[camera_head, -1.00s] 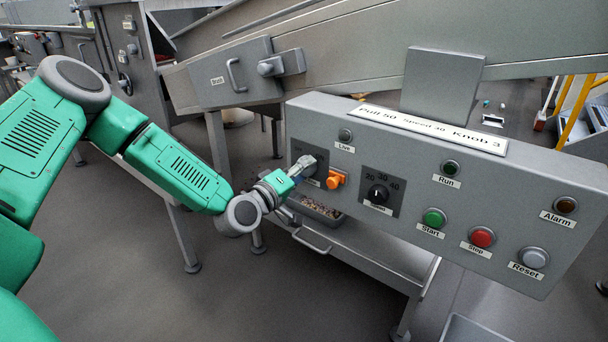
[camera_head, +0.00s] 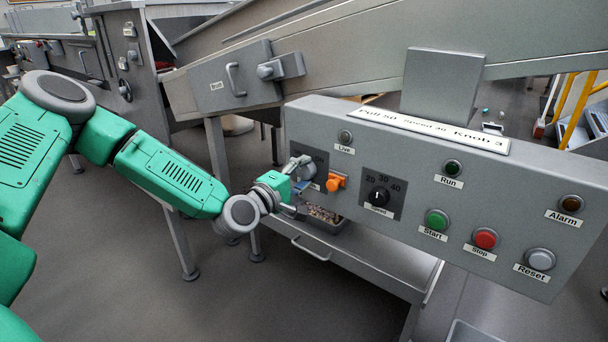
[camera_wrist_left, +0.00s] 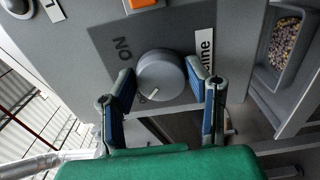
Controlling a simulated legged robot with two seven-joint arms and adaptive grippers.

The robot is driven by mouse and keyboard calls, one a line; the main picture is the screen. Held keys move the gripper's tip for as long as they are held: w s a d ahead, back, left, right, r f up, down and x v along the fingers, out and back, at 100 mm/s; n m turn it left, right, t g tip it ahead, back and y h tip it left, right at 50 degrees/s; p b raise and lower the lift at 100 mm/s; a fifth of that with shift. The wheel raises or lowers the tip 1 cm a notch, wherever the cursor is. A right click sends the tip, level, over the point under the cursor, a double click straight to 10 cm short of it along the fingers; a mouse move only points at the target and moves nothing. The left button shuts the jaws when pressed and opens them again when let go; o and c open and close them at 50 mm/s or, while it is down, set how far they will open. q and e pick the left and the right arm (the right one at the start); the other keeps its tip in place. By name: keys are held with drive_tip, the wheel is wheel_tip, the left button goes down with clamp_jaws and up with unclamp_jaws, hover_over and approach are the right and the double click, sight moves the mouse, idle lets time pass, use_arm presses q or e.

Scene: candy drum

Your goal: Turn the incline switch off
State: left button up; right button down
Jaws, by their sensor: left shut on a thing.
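The incline switch is a round grey knob (camera_wrist_left: 160,76) on a dark plate, seen in the left wrist view. Its white pointer mark is at the knob's lower edge in that picture, away from the word "ON" and by lettering partly hidden by a finger. The label beside it shows only the ending "cline". My left gripper (camera_wrist_left: 164,82) is shut on the knob, one finger on each side. In the head view the left gripper (camera_head: 301,174) is at the left end of the control panel (camera_head: 330,115) and covers part of the switch. My right gripper is out of view.
An orange switch (camera_head: 335,182) sits just right of the gripper. Further right are the speed dial (camera_head: 378,195), green start (camera_head: 437,219), red stop (camera_head: 485,238) and reset (camera_head: 540,259) buttons. A tray of small candies (camera_wrist_left: 284,42) is below the panel.

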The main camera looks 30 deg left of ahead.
use_arm(q)
drive_tip(key=shift+a, duration=0.3)
drive_tip(key=o, duration=1.1)
drive_tip(key=shift+o, duration=0.2)
drive_tip(key=shift+f, duration=0.15)
drive_tip(key=shift+a, duration=0.1)
drive_tip(key=shift+s, duration=0.25)
drive_tip(key=s, duration=1.1)
drive_tip(key=shift+s+a, duration=0.15)
drive_tip(key=shift+a, duration=0.3)
